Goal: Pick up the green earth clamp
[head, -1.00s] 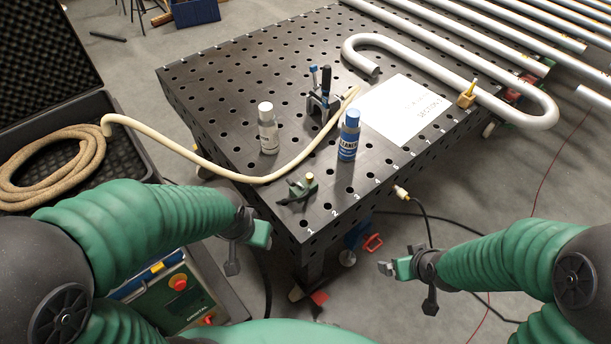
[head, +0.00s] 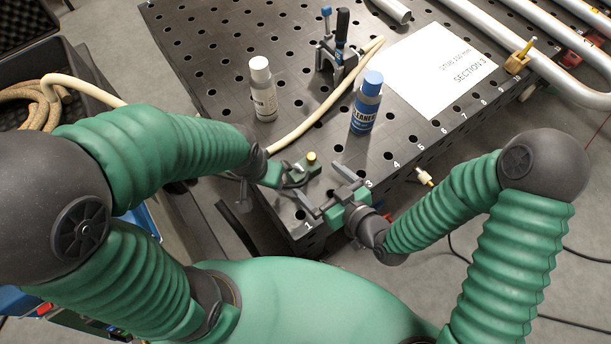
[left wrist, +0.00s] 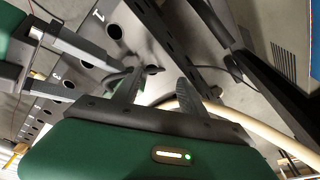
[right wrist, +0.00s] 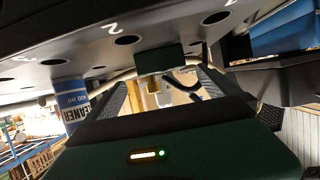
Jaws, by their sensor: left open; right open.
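The green earth clamp (head: 299,171) with a brass knob lies on the near corner of the black perforated table. In the right wrist view its green block (right wrist: 160,59) shows between the fingertips. My right gripper (head: 326,190) is open, just right of and nearer than the clamp, with its fingers pointing toward it. My left gripper (head: 284,172) is open at the clamp's left side, and its fingers are hard to make out in the head view. In the left wrist view its fingers (left wrist: 157,88) stand apart near a black cable; the clamp is not clear there.
A blue cleaner bottle (head: 366,103) and a white-capped bottle (head: 263,90) stand beyond the clamp. A beige hose (head: 312,118) crosses the table near a black clamp fixture (head: 336,58). A paper sheet (head: 436,70) lies to the right. Both grippers are close together.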

